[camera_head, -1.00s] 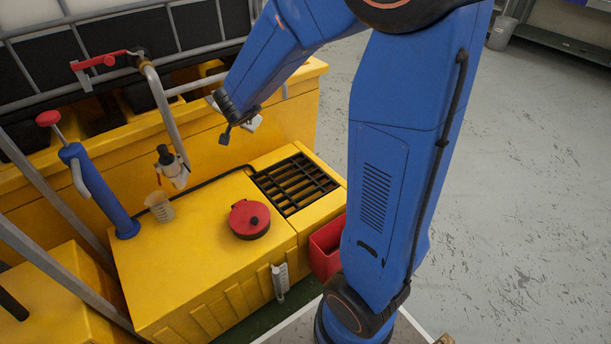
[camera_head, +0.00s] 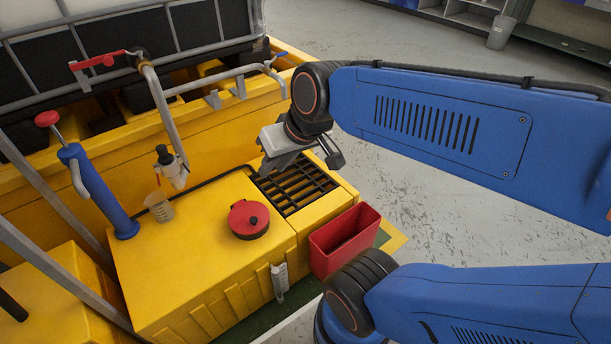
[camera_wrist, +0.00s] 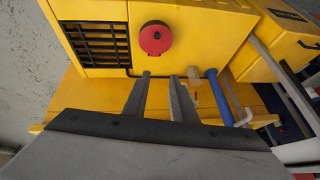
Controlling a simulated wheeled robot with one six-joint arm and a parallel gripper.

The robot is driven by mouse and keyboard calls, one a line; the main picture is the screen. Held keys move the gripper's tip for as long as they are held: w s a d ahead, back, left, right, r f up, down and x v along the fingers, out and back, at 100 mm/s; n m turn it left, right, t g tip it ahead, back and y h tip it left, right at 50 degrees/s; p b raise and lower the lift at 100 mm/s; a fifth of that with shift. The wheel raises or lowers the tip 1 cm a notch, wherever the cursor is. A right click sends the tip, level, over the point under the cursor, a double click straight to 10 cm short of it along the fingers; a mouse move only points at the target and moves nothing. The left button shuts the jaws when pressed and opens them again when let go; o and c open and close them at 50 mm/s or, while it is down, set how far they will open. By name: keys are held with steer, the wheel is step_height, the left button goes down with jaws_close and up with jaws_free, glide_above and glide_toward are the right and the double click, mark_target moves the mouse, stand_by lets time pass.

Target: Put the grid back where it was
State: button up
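The black grid (camera_head: 298,192) lies flat in the opening at the right end of the yellow box top (camera_head: 195,235). In the head view its far edge is partly hidden by my gripper (camera_head: 303,160), which hangs above the box near the grid's far side. In the wrist view the grid (camera_wrist: 92,42) shows at upper left, off to the left of my fingers. My gripper (camera_wrist: 160,77) has its two fingers apart with nothing between them. I cannot tell its exact height above the box.
A red round cap (camera_head: 249,219) sits left of the grid. A red bin (camera_head: 345,240) is at the box's right side. Open floor (camera_head: 420,200) lies to the right.

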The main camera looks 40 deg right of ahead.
steer(key=s+d+f+g+h, duration=0.1)
steer(key=s+d, duration=0.3)
steer(key=s, duration=0.2)
steer(key=shift+h, duration=0.4)
stand_by(0.8)
